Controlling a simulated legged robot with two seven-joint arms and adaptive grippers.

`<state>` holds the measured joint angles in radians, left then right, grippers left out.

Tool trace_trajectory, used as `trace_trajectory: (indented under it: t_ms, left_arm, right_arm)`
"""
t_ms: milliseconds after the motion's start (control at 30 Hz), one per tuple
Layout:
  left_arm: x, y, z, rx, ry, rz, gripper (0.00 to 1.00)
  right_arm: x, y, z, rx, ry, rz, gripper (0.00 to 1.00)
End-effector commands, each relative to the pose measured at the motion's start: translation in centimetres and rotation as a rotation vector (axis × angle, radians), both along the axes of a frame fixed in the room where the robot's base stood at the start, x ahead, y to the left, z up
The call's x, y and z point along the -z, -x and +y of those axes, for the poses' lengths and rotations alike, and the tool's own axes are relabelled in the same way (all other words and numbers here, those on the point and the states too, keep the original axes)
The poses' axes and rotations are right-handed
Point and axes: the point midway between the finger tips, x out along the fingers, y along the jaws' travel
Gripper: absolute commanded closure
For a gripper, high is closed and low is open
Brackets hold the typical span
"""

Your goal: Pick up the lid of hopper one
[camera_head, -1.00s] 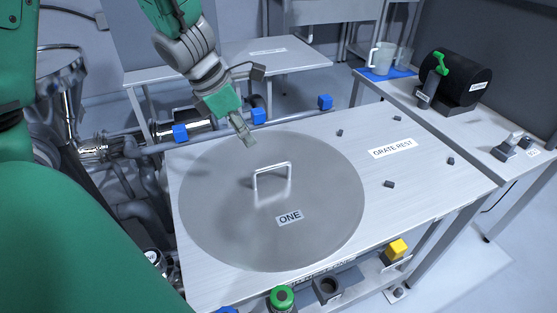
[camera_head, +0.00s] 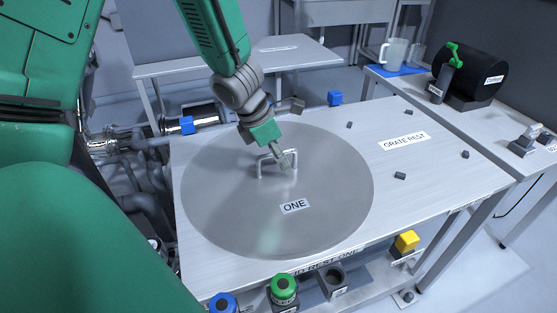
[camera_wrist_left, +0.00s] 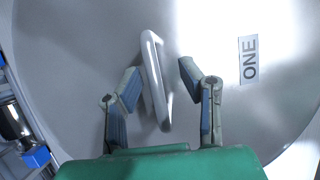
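The lid (camera_head: 235,205) is a large round grey metal disc labelled ONE, lying flat on the metal table. Its silver bar handle (camera_head: 262,168) stands up near the middle. My left gripper (camera_head: 285,163) is over the lid at the handle, partly covering it in the head view. In the left wrist view the lid (camera_wrist_left: 225,115) fills the background and the handle (camera_wrist_left: 154,75) lies between the two spread fingers of the left gripper (camera_wrist_left: 158,80). Gaps show between the handle and both fingers. My right gripper is not in view.
The table's right part has a GRATE REST label (camera_head: 404,141) and several small dark blocks. Below its front edge are a green round knob (camera_head: 284,289), a blue one (camera_head: 222,303) and a yellow block (camera_head: 406,241). A side table holds a black drum (camera_head: 470,75) and a pitcher (camera_head: 394,53).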

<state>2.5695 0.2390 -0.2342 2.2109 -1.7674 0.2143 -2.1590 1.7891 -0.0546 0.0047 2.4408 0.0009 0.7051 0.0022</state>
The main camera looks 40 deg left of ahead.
Motion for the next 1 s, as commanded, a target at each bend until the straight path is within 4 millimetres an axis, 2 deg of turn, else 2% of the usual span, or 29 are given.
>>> trace_trajectory:
  t_ms: [133, 167, 233, 267, 1000]
  left_arm:
    - [0.1, 0.0, 0.41, -0.002, 0.005, -0.001, 0.66]
    - [0.11, -0.01, 0.45, -0.001, 0.006, 0.0, 0.7]
    - [0.16, -0.01, 0.51, -0.001, 0.006, 0.0, 0.94]
    - [0.19, -0.01, 0.56, -0.001, 0.008, 0.0, 1.0]
    - [-0.17, -0.06, 0.42, 0.0, 0.005, -0.003, 1.0]
  right_arm:
    - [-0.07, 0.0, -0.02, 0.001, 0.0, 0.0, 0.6]
    - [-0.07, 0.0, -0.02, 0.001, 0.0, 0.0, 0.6]
    - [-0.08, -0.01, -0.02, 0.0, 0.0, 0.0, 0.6]
    - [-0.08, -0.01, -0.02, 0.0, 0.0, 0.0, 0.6]
    - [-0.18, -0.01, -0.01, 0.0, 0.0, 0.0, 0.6]
